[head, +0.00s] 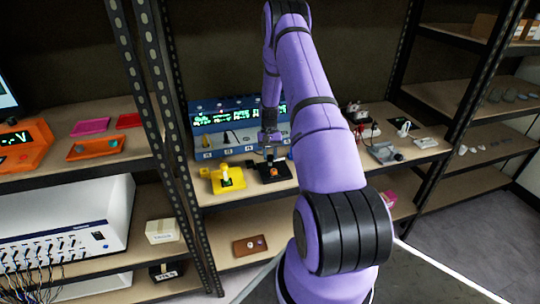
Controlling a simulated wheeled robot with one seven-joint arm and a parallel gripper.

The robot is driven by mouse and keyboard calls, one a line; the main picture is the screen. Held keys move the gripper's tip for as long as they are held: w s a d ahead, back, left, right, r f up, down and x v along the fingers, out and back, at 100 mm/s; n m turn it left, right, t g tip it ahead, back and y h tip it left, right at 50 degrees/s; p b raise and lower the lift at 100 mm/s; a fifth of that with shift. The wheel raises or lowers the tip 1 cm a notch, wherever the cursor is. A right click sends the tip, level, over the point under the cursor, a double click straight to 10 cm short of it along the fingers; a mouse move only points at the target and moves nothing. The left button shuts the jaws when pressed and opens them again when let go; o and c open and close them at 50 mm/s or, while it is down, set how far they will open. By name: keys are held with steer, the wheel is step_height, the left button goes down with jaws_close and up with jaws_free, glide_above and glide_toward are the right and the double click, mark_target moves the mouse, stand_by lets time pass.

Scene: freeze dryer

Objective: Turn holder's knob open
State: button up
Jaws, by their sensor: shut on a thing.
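A black holder (284,178) with a small orange part on it sits near the front edge of the middle shelf. My gripper (270,160) comes down from above at this holder, shut on its knob. The knob is mostly hidden by the fingers and too small to make out, so how far it is turned does not show. A yellow holder (222,185) with a pale top part stands just to the left, apart from my gripper.
A blue instrument panel (202,128) with green displays stands close behind the holders. A dark shelf post (176,150) rises at the left. Grey devices (385,153) and cables lie to the right. A brown block (249,246) lies on the shelf below.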

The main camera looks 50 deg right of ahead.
stand_by(0.3)
steer(key=o, duration=0.9)
steer(key=shift+o, duration=0.2)
steer(key=v, duration=1.1)
steer(key=shift+f, duration=0.15)
